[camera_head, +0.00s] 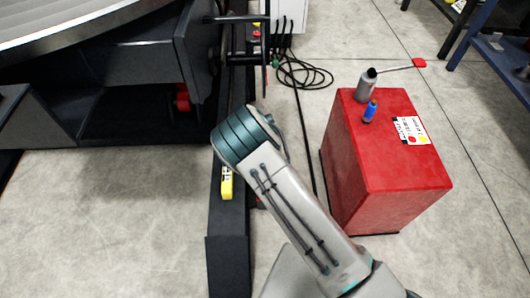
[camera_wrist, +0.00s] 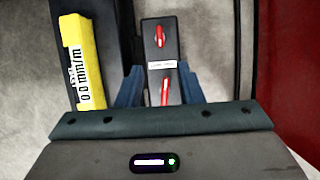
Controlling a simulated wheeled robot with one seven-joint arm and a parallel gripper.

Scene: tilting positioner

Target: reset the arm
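My arm (camera_head: 290,205) reaches up from the lower right to the dark base beam of the positioner (camera_head: 229,255). My gripper is hidden under the arm in the head view. In the wrist view my gripper (camera_wrist: 160,72) has its two blue-grey fingers spread apart. A dark box with two red switches and a white label (camera_wrist: 173,48) shows between and beyond the fingertips. I cannot tell whether the fingers touch it.
A yellow level with a readout (camera_wrist: 82,62) lies left of my gripper; it also shows in the head view (camera_head: 227,184). Black cables (camera_head: 305,75) lie behind.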

